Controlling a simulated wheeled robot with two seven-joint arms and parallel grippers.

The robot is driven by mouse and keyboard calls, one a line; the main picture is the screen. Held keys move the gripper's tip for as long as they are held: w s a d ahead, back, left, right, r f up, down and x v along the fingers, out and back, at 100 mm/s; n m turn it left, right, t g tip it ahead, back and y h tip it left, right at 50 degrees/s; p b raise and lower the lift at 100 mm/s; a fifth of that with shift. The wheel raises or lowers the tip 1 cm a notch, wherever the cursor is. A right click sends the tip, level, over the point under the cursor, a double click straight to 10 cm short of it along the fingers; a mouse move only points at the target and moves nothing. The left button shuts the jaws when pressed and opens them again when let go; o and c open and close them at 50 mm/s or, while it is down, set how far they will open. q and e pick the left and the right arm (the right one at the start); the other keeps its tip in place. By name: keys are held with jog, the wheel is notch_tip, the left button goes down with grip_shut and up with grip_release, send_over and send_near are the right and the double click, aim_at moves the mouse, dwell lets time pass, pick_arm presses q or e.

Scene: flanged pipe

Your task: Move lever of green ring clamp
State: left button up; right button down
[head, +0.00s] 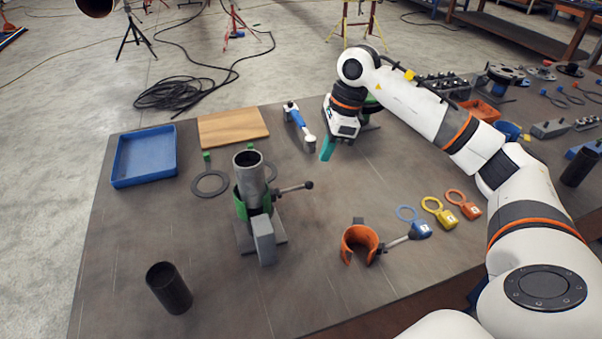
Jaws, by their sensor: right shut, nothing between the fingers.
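The green ring clamp (241,207) sits around an upright grey pipe (249,170) left of the middle of the table. A grey block and base plate stand at the pipe's foot and hide part of the clamp. My right gripper (326,149) points down, behind and slightly right of the lever knob, apart from it. Its teal fingers are shut and hold nothing. My left gripper is not in view.
An orange clamp (359,241) with its own lever lies at the front. A dark tube (169,288) stands front left. A blue tray (145,157), a wooden board (233,127) and a blue-handled tool (297,120) lie behind. The table between the lever and the coloured tags is clear.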

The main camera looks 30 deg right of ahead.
jog(key=v, duration=0.6)
jog(key=shift+r+b, duration=0.2)
jog(key=shift+b, duration=0.15)
jog(key=shift+s+d+f, duration=0.1)
